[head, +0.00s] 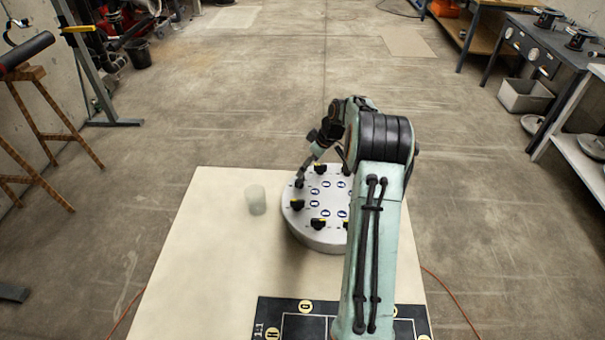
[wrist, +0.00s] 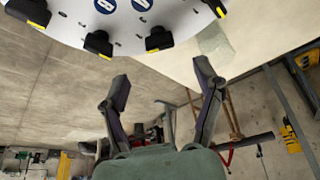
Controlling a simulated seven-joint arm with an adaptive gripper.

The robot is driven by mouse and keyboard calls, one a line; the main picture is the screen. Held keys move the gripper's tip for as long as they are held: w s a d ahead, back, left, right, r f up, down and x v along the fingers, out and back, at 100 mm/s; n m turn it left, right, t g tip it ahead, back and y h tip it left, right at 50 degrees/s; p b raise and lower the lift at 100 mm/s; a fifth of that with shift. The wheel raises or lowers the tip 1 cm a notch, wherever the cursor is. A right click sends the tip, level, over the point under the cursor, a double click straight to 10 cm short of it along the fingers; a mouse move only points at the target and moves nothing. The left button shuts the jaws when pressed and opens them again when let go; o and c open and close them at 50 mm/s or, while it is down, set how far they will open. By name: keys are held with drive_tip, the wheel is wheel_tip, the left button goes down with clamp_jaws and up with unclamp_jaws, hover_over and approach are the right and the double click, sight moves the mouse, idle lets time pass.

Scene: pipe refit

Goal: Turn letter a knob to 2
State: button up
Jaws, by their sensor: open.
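A round light-grey panel (head: 318,238) stands on the pale table, with several black knobs on top. Each knob has a yellow mark, and blue-and-white round labels lie between them. One knob (head: 297,204) is at the panel's left, and another knob (head: 317,223) is at its front. In the wrist view two knobs (wrist: 98,43) and (wrist: 158,39) sit at the panel's near edge. The letters are too small to read, so I cannot tell which knob is a. My gripper (wrist: 162,82) is open and empty, with its fingers apart from these knobs. My arm hides the panel's right side.
A translucent pale cylinder (head: 256,200) stands on the table (head: 185,260) left of the panel. A black marked mat (head: 268,318) lies at the table's front. The table's left part is otherwise clear. Workbenches (head: 560,45) stand farther off at right.

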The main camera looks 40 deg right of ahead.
drive_tip(key=v, duration=0.5)
drive_tip(key=shift+r, duration=0.15)
